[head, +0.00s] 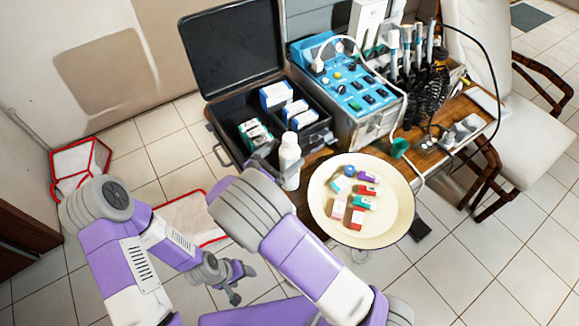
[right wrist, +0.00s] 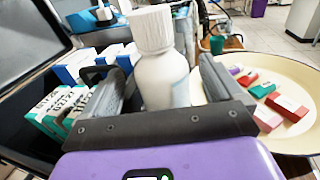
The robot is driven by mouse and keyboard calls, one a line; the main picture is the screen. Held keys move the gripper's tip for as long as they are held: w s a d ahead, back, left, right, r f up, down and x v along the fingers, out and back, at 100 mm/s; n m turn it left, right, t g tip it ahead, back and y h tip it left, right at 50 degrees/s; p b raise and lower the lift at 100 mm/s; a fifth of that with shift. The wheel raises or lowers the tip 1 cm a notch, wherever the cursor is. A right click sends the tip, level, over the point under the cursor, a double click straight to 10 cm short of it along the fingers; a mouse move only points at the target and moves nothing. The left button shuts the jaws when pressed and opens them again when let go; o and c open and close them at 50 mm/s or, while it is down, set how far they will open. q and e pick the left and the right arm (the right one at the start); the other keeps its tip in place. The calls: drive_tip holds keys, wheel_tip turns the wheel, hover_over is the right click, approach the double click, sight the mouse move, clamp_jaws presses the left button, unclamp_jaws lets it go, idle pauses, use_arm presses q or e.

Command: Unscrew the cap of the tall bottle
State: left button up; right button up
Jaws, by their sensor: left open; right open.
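The tall white bottle (head: 289,165) stands upright at the edge of the wooden table, beside the open black case. Its white ribbed cap (right wrist: 152,28) is on the bottle in the right wrist view. My right gripper (right wrist: 162,75) is open, with one finger on each side of the bottle below the cap. A gap shows on the left side of the bottle; I cannot tell whether the right finger touches it. My left gripper (head: 241,283) is open and empty, low over the floor, well away from the bottle.
A cream round tray (head: 390,230) with several small boxes and a blue ball is right of the bottle. The black case (head: 222,140) holds several small boxes. A blue dental unit (head: 350,90) with tools and hoses stands behind. A red-edged white mat lies on the floor.

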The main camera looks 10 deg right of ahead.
sight(294, 148)
drive_tip(key=b+x, duration=0.1)
drive_tip(key=x, duration=0.3)
drive_tip(key=shift+d, duration=0.15)
drive_tip(key=c, duration=1.6)
